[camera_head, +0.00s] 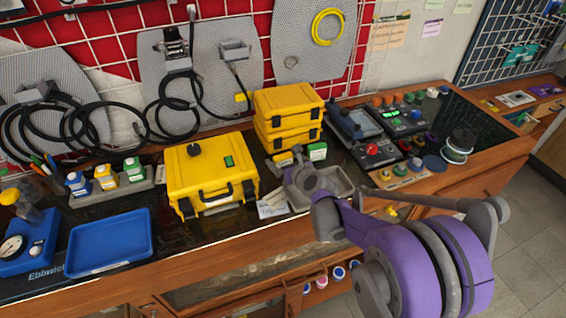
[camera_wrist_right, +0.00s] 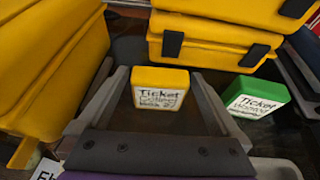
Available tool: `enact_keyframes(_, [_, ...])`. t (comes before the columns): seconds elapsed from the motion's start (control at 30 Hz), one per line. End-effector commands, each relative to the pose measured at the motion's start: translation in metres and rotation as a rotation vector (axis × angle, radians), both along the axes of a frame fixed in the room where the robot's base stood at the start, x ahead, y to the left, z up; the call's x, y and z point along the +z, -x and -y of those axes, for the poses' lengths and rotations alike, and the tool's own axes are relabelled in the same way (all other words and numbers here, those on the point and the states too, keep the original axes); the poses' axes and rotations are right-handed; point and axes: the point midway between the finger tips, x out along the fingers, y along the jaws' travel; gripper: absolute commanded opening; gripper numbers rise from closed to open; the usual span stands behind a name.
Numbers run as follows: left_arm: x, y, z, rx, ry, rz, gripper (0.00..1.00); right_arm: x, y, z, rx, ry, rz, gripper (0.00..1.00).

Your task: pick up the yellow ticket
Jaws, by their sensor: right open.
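The yellow ticket (camera_wrist_right: 158,79) is a small yellow block with a white printed label, standing on the dark bench top in the right wrist view. In the head view, the yellow ticket (camera_head: 283,159) shows at the foot of the stacked yellow cases. My right gripper (camera_wrist_right: 158,92) is open, with one finger on each side of the ticket in its wrist view. In the head view, my right gripper (camera_head: 291,170) is just in front of the ticket and partly covers it. I cannot tell whether the fingers touch it. My left gripper is not in view.
A green ticket (camera_wrist_right: 257,94) stands just right of my right finger. A large yellow case (camera_head: 212,172) stands close on the left, and stacked yellow cases (camera_head: 288,104) stand behind. A grey tray (camera_head: 341,181) lies beside my gripper.

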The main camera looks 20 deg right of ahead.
Motion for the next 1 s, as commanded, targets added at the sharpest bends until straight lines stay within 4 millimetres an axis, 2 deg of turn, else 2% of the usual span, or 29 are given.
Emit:
enact_keyframes(0.3, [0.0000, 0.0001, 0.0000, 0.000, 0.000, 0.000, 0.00, -0.0024, -0.0047, -0.0003, 0.000, 0.000, 0.000, 0.98])
enact_keyframes(0.7, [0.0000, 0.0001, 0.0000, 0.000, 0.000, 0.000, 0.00, -0.0023, -0.0047, -0.0002, 0.000, 0.000, 0.000, 0.26])
enact_keyframes(0.73, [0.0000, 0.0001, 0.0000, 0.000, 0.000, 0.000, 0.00, -0.0022, -0.0046, -0.0002, 0.000, 0.000, 0.000, 0.23])
enact_keyframes(1.0, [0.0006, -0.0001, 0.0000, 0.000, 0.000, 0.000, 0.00, 0.0024, -0.0048, 0.0000, 0.000, 0.000, 0.000, 0.23])
